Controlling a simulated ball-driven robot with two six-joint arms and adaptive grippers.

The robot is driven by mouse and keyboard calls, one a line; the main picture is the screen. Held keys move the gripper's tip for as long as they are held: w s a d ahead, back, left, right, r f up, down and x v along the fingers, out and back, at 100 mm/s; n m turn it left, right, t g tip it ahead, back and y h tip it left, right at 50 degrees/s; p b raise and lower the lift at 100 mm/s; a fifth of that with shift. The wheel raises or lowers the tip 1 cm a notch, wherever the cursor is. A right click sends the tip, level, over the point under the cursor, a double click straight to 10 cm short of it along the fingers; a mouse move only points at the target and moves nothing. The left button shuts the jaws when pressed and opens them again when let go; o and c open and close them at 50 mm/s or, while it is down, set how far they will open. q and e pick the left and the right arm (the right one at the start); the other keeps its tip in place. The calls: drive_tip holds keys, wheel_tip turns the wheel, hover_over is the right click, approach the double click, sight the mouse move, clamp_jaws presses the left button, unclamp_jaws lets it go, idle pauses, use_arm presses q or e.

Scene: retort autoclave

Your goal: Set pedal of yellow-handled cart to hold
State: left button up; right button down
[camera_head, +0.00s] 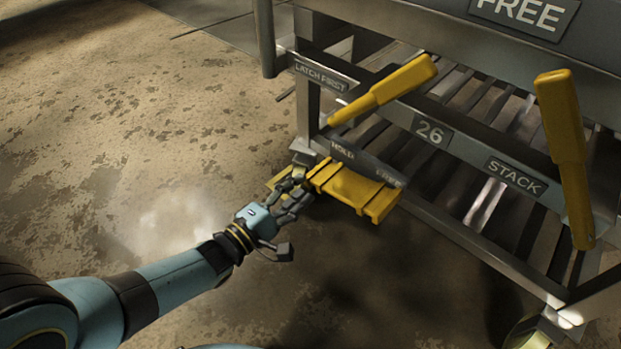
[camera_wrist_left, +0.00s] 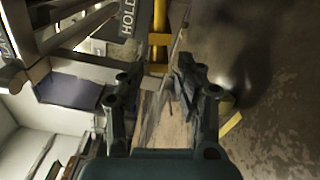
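The yellow pedal (camera_head: 357,190) sits low at the near corner of the metal cart, under a label strip (camera_head: 367,162) reading HOLD at its left end and, less clearly, FREE at its right. Two yellow handles (camera_head: 390,88) (camera_head: 563,135) stand out from the cart. My left gripper (camera_head: 296,190) is at the pedal's left, HOLD end, overlapping its edge; I cannot tell whether it touches. In the left wrist view its fingers (camera_wrist_left: 160,78) are apart with nothing clearly held, and yellow pedal parts (camera_wrist_left: 159,42) show beyond them. My right gripper is not in view.
The cart's slatted rack (camera_head: 470,95) carries signs reading FREE, 26, STACK and LATCH FIRST. A caster wheel (camera_head: 527,333) stands at the lower right, and a cart leg (camera_head: 307,110) rises behind the pedal. The stained floor (camera_head: 120,150) to the left is clear.

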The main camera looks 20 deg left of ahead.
use_arm(q)
drive_tip(key=v, duration=0.7)
idle(0.3)
